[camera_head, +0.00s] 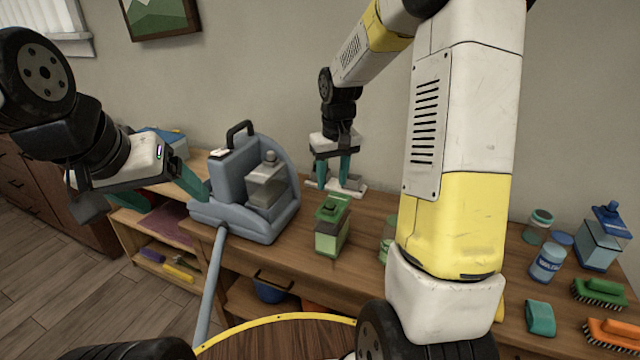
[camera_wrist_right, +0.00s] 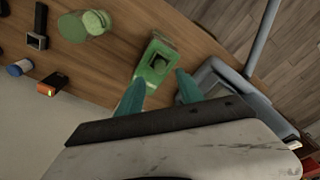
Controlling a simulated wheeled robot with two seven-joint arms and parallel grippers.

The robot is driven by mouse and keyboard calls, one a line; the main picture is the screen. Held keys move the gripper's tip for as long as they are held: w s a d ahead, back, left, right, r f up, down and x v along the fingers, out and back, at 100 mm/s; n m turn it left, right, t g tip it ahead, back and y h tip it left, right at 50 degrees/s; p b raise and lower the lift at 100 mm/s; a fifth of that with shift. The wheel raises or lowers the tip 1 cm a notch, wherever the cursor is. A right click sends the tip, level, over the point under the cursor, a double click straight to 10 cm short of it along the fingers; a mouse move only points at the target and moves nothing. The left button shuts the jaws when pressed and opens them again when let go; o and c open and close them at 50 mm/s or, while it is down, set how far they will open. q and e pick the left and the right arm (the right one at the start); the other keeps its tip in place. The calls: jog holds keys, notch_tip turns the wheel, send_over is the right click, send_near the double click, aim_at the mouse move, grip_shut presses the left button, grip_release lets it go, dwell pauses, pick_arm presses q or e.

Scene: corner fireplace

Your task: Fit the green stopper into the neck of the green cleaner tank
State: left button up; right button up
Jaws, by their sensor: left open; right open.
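The green cleaner tank (camera_head: 331,240) stands upright on the wooden table, its dark-rimmed neck (camera_wrist_right: 160,62) facing up. My right gripper (camera_head: 333,182) is open and empty, pointing down behind and above the tank; in the right wrist view the tank (camera_wrist_right: 150,72) shows just past its fingertips (camera_wrist_right: 160,79). My left gripper (camera_head: 148,203) is open and empty, left of the grey-blue cleaner machine. I cannot pick out the green stopper surely. Round green pieces (camera_wrist_right: 92,24) lie beside the tank; in the head view a pale green one (camera_head: 387,243) is partly hidden behind my right arm.
The grey-blue machine (camera_head: 228,218) with a clear tank (camera_head: 267,184) stands left of the green tank, its hose running down in front. Jars, a blue bottle (camera_head: 598,245) and brushes (camera_head: 600,292) stand at the right. A small white object (camera_head: 352,187) is near the wall.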

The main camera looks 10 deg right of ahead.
jog(key=s+r+t, duration=0.2)
jog(key=s+r, duration=1)
jog(key=r, duration=0.2)
jog(key=s+a+m+t+y, duration=0.1)
jog(key=s+a+t+y, duration=0.1)
jog(key=s, duration=0.9)
jog(key=shift+s+a+r+m+t, duration=0.2)
jog(key=shift+r+m+t, duration=0.1)
jog(key=shift+t, duration=0.1)
